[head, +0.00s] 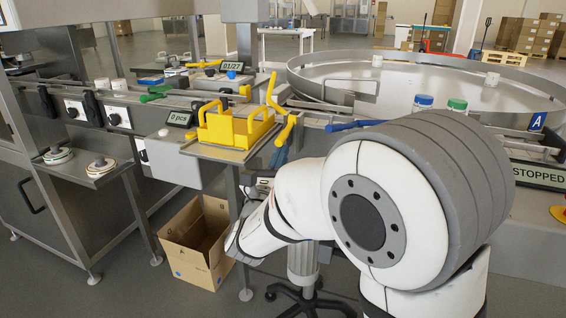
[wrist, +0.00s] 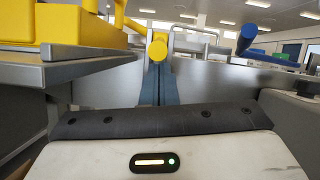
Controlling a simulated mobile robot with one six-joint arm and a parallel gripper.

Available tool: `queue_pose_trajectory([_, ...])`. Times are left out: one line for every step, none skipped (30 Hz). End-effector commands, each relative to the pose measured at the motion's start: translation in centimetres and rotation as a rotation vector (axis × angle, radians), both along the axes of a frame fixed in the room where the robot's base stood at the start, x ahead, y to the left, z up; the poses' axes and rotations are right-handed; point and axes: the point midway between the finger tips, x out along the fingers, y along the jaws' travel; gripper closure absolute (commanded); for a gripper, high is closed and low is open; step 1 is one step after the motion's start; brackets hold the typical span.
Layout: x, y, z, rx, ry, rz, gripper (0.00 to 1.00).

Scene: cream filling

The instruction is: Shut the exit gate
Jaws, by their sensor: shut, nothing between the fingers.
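A yellow lever handle (head: 285,131) sticks out at the right of the yellow fixture, and its round end (wrist: 157,48) faces me in the wrist view. Another upright yellow handle (head: 270,88) stands just behind it. No label shows which handle belongs to the exit gate. My gripper (wrist: 158,68) has its blue fingers together and empty. They point up at the near yellow handle's end, just below or in front of it; I cannot tell whether they touch it.
The yellow fixture (head: 235,127) sits on a metal shelf to the left of my gripper. A blue handle (head: 355,125) is to the right, by the round turntable (head: 400,85). A green handle (head: 150,98) lies along the conveyor. An open cardboard box (head: 195,250) stands on the floor.

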Motion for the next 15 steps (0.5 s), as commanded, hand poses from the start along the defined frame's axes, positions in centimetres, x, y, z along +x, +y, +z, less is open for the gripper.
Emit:
queue_pose_trajectory([0.0, 0.0, 0.0, 0.000, 0.000, 0.000, 1.00])
queue_pose_trajectory([0.0, 0.0, 0.0, 0.000, 0.000, 0.000, 1.00])
queue_pose_trajectory([0.0, 0.0, 0.0, 0.000, 0.000, -0.001, 1.00])
queue_pose_trajectory([0.0, 0.0, 0.0, 0.000, 0.000, -0.001, 1.00])
queue_pose_trajectory([0.0, 0.0, 0.0, 0.000, 0.000, -0.001, 1.00])
queue_pose_trajectory([0.0, 0.0, 0.1, 0.000, 0.000, -0.001, 1.00])
queue_pose_trajectory([-0.1, 0.0, 0.3, 0.000, 0.000, -0.001, 1.00])
queue_pose_trajectory([-0.1, 0.0, 0.5, 0.000, 0.000, -0.001, 1.00])
queue_pose_trajectory([-0.2, 0.0, 0.9, 0.001, -0.001, -0.001, 1.00])
queue_pose_trajectory([-0.3, 0.1, 1.1, 0.001, -0.001, 0.000, 1.00])
queue_pose_trajectory([-0.4, 0.1, 1.4, 0.001, -0.001, 0.000, 1.00])
queue_pose_trajectory([-0.5, 0.1, 1.6, 0.001, -0.001, -0.002, 1.00])
queue_pose_trajectory([-0.5, 0.1, 1.6, 0.001, -0.001, -0.002, 1.00])
queue_pose_trajectory([-0.5, 0.1, 1.5, 0.001, -0.001, -0.003, 1.00])
queue_pose_trajectory([-0.5, 0.1, 1.4, 0.001, -0.001, -0.003, 1.00])
